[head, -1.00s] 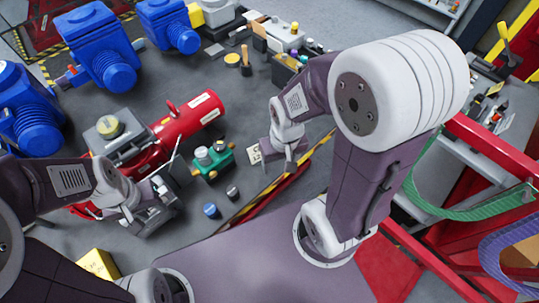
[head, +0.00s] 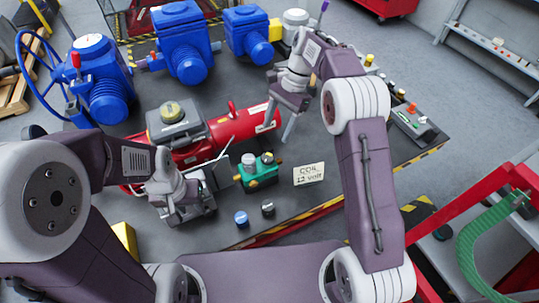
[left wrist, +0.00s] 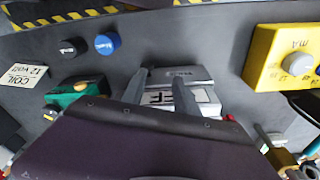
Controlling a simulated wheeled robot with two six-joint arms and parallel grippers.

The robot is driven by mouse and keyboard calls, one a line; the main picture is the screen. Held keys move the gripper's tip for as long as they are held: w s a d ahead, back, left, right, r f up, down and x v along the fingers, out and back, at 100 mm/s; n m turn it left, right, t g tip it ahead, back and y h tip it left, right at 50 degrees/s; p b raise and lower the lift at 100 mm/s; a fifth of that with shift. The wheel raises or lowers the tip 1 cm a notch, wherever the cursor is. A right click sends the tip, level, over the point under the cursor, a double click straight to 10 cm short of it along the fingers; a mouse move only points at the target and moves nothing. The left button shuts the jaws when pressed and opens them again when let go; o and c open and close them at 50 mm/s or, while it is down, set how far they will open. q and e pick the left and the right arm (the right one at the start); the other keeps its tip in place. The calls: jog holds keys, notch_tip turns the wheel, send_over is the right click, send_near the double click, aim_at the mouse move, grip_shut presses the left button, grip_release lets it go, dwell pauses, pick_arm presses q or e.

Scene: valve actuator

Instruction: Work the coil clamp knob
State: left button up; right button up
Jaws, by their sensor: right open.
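A green block (head: 260,178) with a grey and a dark green knob on top and brass ends stands on the dark table; it also shows in the left wrist view (left wrist: 75,93). A card reading "COIL 12 volt" (head: 309,175) lies right of it; I cannot tell which knob is the coil clamp knob. My left gripper (left wrist: 162,80) has its fingers apart over a grey box with an "OFF" label (left wrist: 205,97), left of the green block in the head view. My right gripper (head: 287,118) is open and empty, near the right end of the red cylinder (head: 235,125).
A blue knob (head: 241,218) and a black knob (head: 267,208) lie in front of the green block. Blue valve actuators (head: 180,45) stand along the back. A yellow meter box (left wrist: 280,60) is near my left gripper. The table around the card is clear.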

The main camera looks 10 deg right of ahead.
aim_at(268, 157)
jog(key=x, duration=1)
jog(key=shift+s+d, duration=0.15)
jog(key=shift+s, duration=0.05)
jog(key=shift+c, duration=0.3)
grip_shut()
jog(key=shift+r, duration=0.1)
jog(key=shift+s+d+r+m+t+p, duration=0.1)
jog(key=shift+m+t+p, duration=0.35)
jog(key=shift+m, duration=0.65)
jog(key=shift+m+t+y+p, duration=0.5)
jog(key=shift+m+p, duration=0.4)
jog(key=shift+m, duration=1)
